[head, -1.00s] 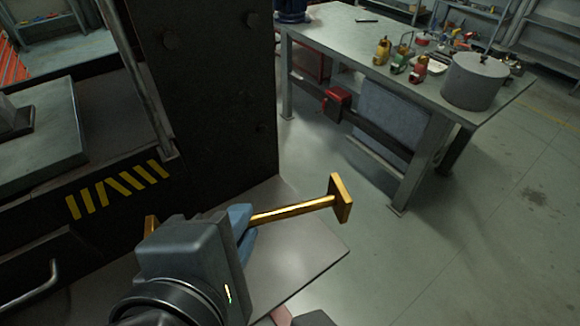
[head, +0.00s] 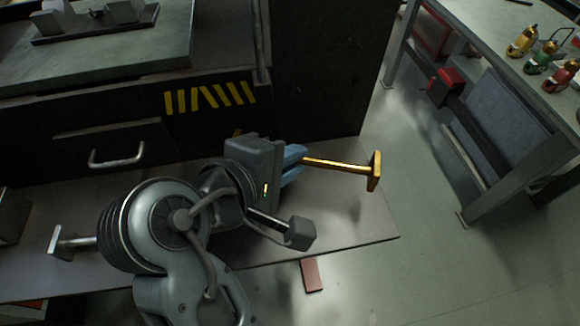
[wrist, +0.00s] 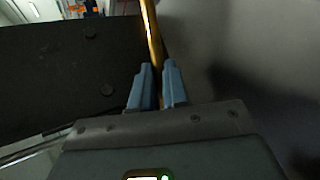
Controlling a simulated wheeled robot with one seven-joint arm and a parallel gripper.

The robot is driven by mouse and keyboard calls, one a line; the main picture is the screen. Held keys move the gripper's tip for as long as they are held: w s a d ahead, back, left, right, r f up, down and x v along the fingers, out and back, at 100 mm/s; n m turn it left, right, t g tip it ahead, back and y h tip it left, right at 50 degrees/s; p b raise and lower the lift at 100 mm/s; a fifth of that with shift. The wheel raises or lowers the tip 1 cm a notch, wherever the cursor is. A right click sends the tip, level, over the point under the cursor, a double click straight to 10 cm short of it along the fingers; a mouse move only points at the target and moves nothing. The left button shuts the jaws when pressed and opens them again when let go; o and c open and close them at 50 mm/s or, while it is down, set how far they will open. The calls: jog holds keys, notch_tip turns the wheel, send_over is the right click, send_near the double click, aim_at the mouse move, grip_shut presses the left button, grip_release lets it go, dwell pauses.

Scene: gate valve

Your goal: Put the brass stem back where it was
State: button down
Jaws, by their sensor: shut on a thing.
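The brass stem (head: 338,164) is a thin golden bar with a square plate on its right end. In the head view it lies roughly level above a grey plate-like surface, its right end pointing away from the dark machine. My gripper (head: 298,160) is shut on the stem, its blue fingers on either side of the bar. My gripper hides part of the bar; a small golden bit shows behind it. In the wrist view the stem (wrist: 151,35) runs up from between the fingers (wrist: 157,85). The place where the stem was cannot be made out.
The dark machine (head: 310,70) with yellow stripes and a drawer handle (head: 117,155) stands behind my arm. A steel bar with a square end (head: 60,243) shows at lower left. A reddish block (head: 311,274) lies low in front. A workbench (head: 490,195) stands right, past open floor.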

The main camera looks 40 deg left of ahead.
aim_at(286, 191)
jog(key=shift+a+f, duration=0.2)
jog(key=shift+a, duration=0.15)
notch_tip(286, 191, down, 4)
jog(key=b, duration=0.5)
jog(key=shift+r, duration=0.1)
jog(key=shift+f, duration=0.6)
jog(key=c, duration=1.2)
grip_release()
jog(key=shift+f, duration=0.1)
jog(key=shift+o, duration=0.4)
jog(key=shift+f, duration=0.1)
jog(key=shift+s+d+f, duration=0.1)
jog(key=shift+r, duration=0.35)
jog(key=v, duration=1.2)
jog(key=shift+r, duration=0.5)
